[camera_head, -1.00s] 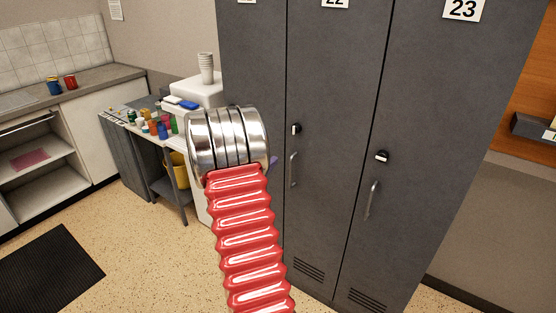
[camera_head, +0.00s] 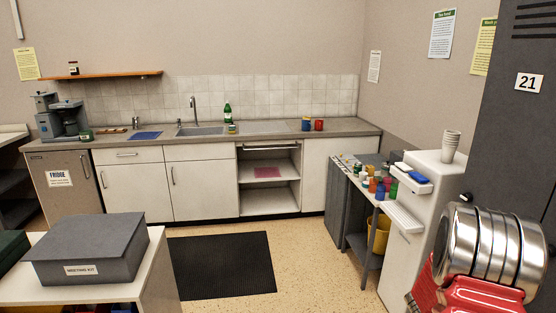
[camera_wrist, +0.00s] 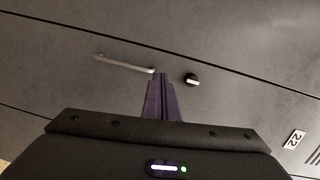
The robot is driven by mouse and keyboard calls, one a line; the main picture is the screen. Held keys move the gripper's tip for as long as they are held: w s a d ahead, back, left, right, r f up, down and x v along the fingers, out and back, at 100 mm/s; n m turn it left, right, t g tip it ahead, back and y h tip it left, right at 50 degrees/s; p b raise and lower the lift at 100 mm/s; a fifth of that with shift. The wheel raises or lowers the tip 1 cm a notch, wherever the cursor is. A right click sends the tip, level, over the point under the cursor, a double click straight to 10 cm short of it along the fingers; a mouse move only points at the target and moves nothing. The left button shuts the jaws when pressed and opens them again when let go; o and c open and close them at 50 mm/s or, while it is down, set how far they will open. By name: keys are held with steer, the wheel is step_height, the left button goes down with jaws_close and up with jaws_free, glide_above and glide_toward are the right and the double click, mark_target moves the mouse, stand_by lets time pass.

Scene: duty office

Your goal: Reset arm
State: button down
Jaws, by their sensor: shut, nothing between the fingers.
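My gripper (camera_wrist: 161,82) shows in the wrist view, with its two dark purple fingers together and nothing between them. It points at a grey locker door (camera_wrist: 240,50). A bar handle (camera_wrist: 124,63) and a black-and-silver lock knob (camera_wrist: 191,80) show on the door beyond the fingertips. I cannot tell how far the fingertips are from the door. In the head view my arm, with a red ribbed sleeve and a metal ring joint, fills the lower right corner. The gripper itself is out of that view.
A grey locker (camera_head: 517,140) stands at the right, close to my arm. A white water dispenser (camera_head: 427,210) stands beside it. A grey box (camera_head: 88,250) sits on a white counter at the lower left. Speckled floor (camera_head: 305,255) and a black mat (camera_head: 221,264) lie clear between.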

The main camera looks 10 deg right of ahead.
steer(key=w+a+f+n+t+y, duration=0.4)
steer(key=w+a+f+n+y, duration=0.2)
steer(key=f+n, duration=0.25)
steer(key=w+a+n+t+y, duration=0.1)
steer(key=w+a+n+y, duration=0.2)
steer(key=a+n+y, duration=1)
steer(key=s+a+r+n+g+h, duration=0.15)
steer(key=s+a+r, duration=0.25)
steer(key=a, duration=0.8)
steer(key=s+a+r+n+h, duration=0.1)
steer(key=s+a+r+n, duration=0.2)
steer(key=a, duration=0.8)
steer(key=s+a+r+n+t, duration=0.1)
steer(key=s+a+r+n, duration=0.7)
steer(key=s+a+r, duration=0.4)
steer(key=shift+a+r+y, duration=0.2)
steer(key=shift+a+y, duration=0.15)
steer(key=shift+a, duration=0.75)
